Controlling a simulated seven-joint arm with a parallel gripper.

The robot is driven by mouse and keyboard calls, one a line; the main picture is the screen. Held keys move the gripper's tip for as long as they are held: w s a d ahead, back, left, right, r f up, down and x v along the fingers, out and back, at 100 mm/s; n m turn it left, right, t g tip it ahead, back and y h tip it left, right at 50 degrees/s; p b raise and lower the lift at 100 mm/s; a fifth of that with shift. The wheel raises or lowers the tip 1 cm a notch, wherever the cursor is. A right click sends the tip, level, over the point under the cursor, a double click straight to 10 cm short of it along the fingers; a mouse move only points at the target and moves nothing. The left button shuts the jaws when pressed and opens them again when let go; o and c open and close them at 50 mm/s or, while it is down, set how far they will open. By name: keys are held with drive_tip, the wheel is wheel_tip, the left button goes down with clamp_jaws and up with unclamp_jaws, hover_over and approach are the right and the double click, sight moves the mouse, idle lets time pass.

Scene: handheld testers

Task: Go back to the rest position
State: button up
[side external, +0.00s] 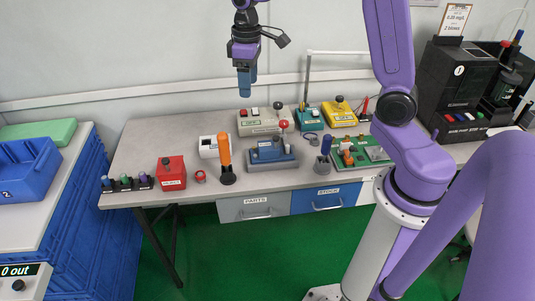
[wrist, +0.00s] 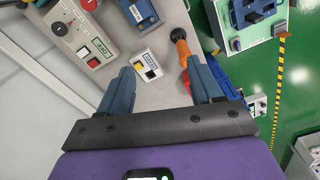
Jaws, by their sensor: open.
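My gripper (side external: 245,92) hangs fingers-down, high above the back of the grey table (side external: 140,150), well clear of everything on it. In the wrist view my gripper (wrist: 162,68) has its two blue fingers wide apart, with nothing between them. A white box with a yellow and a black button (wrist: 148,65) shows beyond the fingertips. An orange-handled tool (side external: 224,150) stands upright on a black base at the table's front; its handle also shows near the right finger in the wrist view (wrist: 181,47).
The table carries a red box (side external: 171,173), a blue tester (side external: 271,153), a green-grey tester (side external: 258,122), a yellow one (side external: 339,113) and a green board (side external: 362,153). A black machine (side external: 462,78) stands right. A blue bin (side external: 27,170) sits left. The air around the gripper is free.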

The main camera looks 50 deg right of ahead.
drive_tip(key=s+a+n, duration=0.2)
drive_tip(key=s+a, duration=0.2)
drive_tip(key=s, duration=0.4)
drive_tip(key=s+a+n, duration=0.2)
drive_tip(key=s+a, duration=0.2)
drive_tip(key=s, duration=0.3)
drive_tip(key=s+d+f+n, duration=0.1)
drive_tip(key=s+n, duration=0.2)
drive_tip(key=s, duration=1)
drive_tip(key=shift+s+d+f, duration=0.15)
drive_tip(key=shift+s, duration=0.2)
